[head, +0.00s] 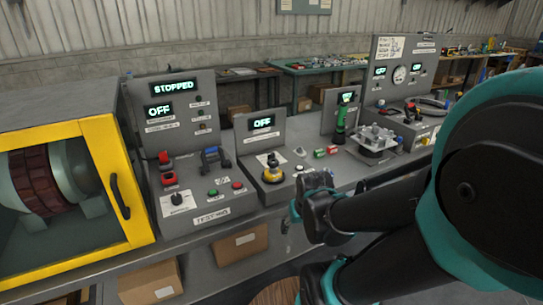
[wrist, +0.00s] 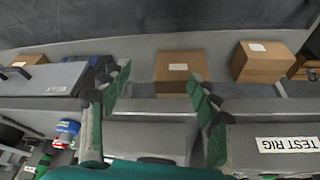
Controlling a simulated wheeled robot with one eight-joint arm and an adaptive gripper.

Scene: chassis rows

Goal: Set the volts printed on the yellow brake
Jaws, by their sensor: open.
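The yellow brake (head: 271,177) is a round yellow-based unit with a dark and silver top, standing on the grey bench in the head view. Any volts printed on it are too small to read. Behind it a grey panel carries a display (head: 262,122) reading OFF. The brake cannot be made out there.
A yellow-framed cabinet (head: 100,180) stands at left. Beside it is the test rig panel (head: 180,110), reading STOPPED and OFF, with red and green buttons. Right along the bench are a green tool (head: 340,125) and a metal fixture (head: 375,140). Cardboard boxes (head: 237,246) sit below.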

